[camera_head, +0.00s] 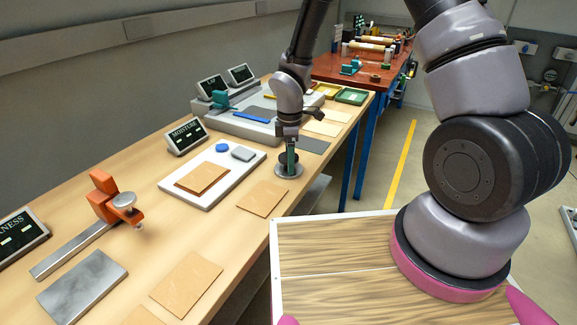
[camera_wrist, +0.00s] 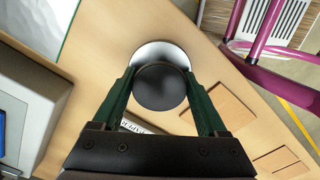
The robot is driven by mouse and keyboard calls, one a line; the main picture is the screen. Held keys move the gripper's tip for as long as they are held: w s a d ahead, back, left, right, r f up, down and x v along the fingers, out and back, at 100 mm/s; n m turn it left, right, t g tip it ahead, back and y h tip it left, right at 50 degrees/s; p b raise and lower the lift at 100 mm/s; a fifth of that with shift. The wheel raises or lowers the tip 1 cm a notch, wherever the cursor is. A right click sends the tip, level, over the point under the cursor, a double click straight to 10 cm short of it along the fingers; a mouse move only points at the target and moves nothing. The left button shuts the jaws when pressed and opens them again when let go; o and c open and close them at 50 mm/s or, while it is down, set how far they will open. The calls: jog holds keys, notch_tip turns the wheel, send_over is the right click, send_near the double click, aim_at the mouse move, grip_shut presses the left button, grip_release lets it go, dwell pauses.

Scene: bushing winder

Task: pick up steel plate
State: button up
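A round steel plate (camera_head: 288,171) with a black knob (camera_wrist: 161,86) stands on the table. A flat grey rectangular steel plate (camera_head: 82,287) lies at the table's lower left in the head view. My gripper (camera_head: 290,158) points down over the round plate. In the wrist view, its two dark green fingers (camera_wrist: 160,75) are spread on either side of the knob. They are very close to it, and any contact is hard to make out. The bright rim of the round plate (camera_wrist: 160,50) shows beyond the knob, and the rest of it is hidden.
A white scale (camera_head: 215,176) holds brown sheets, a blue disc and a grey block. An orange gauge (camera_head: 112,198), dark display stands (camera_head: 187,136) and loose brown sheets (camera_head: 262,198) surround it. A red workbench (camera_head: 365,68) stands behind. The table's right edge is close to my gripper.

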grip_shut()
jog(key=shift+r, duration=0.15)
